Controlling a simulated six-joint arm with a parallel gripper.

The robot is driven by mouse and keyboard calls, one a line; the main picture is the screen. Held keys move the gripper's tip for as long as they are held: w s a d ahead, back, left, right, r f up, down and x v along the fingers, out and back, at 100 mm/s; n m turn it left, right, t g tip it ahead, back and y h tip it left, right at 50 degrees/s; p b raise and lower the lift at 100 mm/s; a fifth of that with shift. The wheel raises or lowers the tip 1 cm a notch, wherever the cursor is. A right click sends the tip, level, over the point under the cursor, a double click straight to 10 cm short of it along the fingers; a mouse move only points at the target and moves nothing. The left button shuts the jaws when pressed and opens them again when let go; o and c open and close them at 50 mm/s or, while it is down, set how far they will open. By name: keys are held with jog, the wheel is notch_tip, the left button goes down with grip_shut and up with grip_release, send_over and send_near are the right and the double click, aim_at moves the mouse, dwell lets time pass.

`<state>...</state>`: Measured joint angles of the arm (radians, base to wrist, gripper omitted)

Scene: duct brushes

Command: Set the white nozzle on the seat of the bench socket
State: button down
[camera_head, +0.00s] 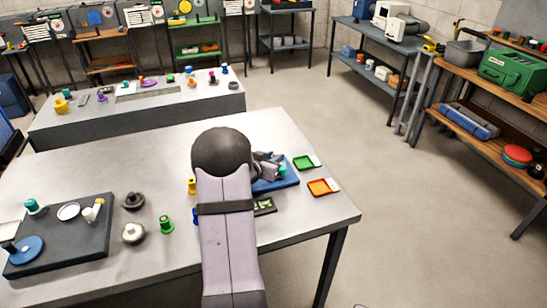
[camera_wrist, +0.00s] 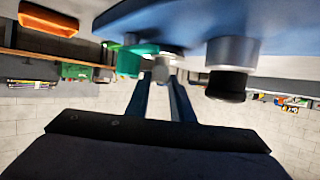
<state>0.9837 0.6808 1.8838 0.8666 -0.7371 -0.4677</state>
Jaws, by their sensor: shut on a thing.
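My gripper shows in the wrist view (camera_wrist: 160,82), its two fingers closing on a small pale grey-white piece (camera_wrist: 161,68). This may be the white nozzle; shade and small size keep me from being sure. In the head view my arm covers most of the gripper, which is over or beside the blue tray (camera_head: 282,184) on the bench's right part. A teal piece (camera_wrist: 130,61) and a grey cylinder with a black end (camera_wrist: 230,70) are close to the fingers in the wrist view. I cannot tell which fixture is the bench socket, or see its seat.
A dark board (camera_head: 75,245) at the bench's left bears a white disc, a blue disc and small pieces. Two round grey parts (camera_head: 133,233) and a green spool (camera_head: 166,224) stand beside it. Green (camera_head: 307,162) and orange (camera_head: 323,187) trays lie right. The bench's back left is clear.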

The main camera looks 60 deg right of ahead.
jog(key=shift+f, duration=0.1)
jog(key=c, duration=1.5)
grip_release()
jog(key=shift+o, duration=0.2)
jog(key=shift+v, duration=3.7)
jog(key=shift+w, duration=0.1)
